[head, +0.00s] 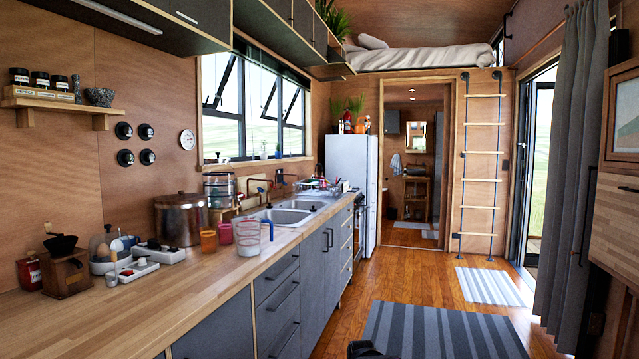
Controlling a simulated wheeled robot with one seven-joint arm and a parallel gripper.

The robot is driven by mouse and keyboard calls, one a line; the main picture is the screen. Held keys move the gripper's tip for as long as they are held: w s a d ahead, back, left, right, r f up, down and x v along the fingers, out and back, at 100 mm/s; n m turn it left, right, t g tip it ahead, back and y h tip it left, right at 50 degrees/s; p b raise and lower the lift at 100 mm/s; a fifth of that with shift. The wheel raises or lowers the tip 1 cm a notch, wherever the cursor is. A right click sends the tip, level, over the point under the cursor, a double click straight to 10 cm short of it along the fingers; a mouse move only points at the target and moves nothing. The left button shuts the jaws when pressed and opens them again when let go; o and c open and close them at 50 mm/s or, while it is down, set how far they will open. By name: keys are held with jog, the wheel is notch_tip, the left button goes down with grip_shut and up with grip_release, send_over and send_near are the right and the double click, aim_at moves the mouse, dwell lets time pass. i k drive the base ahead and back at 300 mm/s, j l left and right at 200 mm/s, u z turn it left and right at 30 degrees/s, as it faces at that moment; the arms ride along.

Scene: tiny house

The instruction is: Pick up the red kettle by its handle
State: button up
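I cannot make out a red kettle in the head view. The wooden counter (150,298) runs along the left side, with a double sink (285,215) set in it. A stove front (359,215) shows at the counter's far end before the fridge; what stands on its top is too small to tell. My gripper's fingers do not show. Only a small black shape shows at the bottom edge, and I cannot tell which part it is.
A large steel pot (181,220), an orange glass (208,241), a pinkish-red cup (224,233) and a glass jug (247,238) stand on the counter. A striped rug (440,332) lies on the open wooden floor. A grey curtain (575,180) hangs at the right.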

aim_at(321, 178)
jog(key=i+l+z, duration=0.25)
jog(key=i, duration=0.15)
jog(key=i+l+z, duration=0.15)
jog(key=i+z, duration=0.5)
jog(key=i, duration=3.35)
jog(key=i+u, duration=0.25)
jog(key=i, duration=0.2)
jog(key=i+l+u, duration=0.2)
jog(key=i, duration=0.25)
jog(key=i+l+u, duration=0.25)
jog(key=i, duration=0.15)
jog(key=i+l+u, duration=0.25)
jog(key=i+l, duration=0.1)
jog(key=i, duration=0.1)
